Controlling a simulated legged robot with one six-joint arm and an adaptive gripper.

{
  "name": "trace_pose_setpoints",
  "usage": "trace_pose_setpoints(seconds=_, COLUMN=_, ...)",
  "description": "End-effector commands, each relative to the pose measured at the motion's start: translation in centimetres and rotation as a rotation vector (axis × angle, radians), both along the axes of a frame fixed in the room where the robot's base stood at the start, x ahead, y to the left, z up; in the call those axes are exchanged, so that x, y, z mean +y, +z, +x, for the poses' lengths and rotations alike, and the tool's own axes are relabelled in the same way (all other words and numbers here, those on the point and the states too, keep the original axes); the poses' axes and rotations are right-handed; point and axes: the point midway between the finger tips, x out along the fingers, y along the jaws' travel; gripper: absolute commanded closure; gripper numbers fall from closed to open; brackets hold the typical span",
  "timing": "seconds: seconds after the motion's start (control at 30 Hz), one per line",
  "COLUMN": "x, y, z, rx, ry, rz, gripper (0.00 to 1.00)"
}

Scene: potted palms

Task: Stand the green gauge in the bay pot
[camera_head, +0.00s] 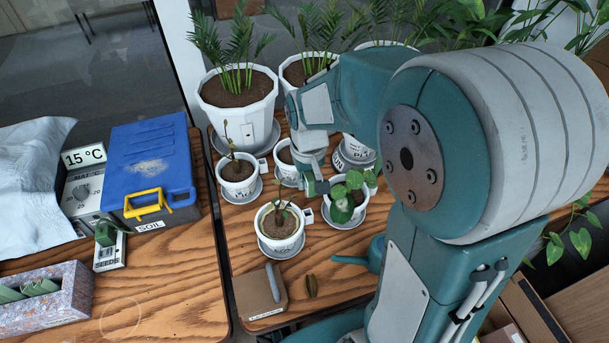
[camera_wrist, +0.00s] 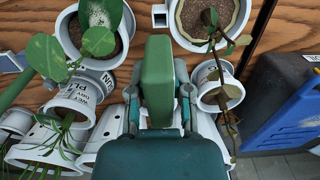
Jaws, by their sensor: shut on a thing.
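My gripper (camera_wrist: 157,95) is shut on the green gauge (camera_wrist: 158,65), whose blocky green head shows between the fingers in the wrist view. Its lower end is hidden. In the head view my gripper (camera_head: 314,184) is low among the small white pots, and the gauge is a small green piece there. Near it are a pot with a thin stemmed plant (camera_head: 281,234), a round-leaved plant's pot (camera_head: 338,211), a leafy-twig pot (camera_head: 238,185) and a soil-filled pot (camera_head: 281,170) partly behind my gripper. I cannot read which label says bay.
Palms stand in large white pots (camera_head: 240,120) behind. A blue soil box (camera_head: 150,165), a grey device reading 15 °C (camera_head: 82,190) and a speckled tray (camera_head: 60,310) are on the left table. A brown box (camera_head: 260,295) and teal watering can (camera_head: 374,253) are in front.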

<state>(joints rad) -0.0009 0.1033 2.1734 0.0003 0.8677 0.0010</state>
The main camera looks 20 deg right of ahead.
Motion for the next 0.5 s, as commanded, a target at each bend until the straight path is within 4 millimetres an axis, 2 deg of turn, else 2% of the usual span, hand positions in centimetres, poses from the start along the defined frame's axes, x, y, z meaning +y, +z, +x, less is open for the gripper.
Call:
trace_pose_setpoints(seconds=0.33, x=0.0, y=0.0, z=-0.1, rx=0.001, ry=0.000, rz=0.000, gripper=1.00)
trace_pose_setpoints(seconds=0.5, x=0.0, y=-1.0, z=-0.2, rx=0.003, ry=0.000, rz=0.000, gripper=1.00)
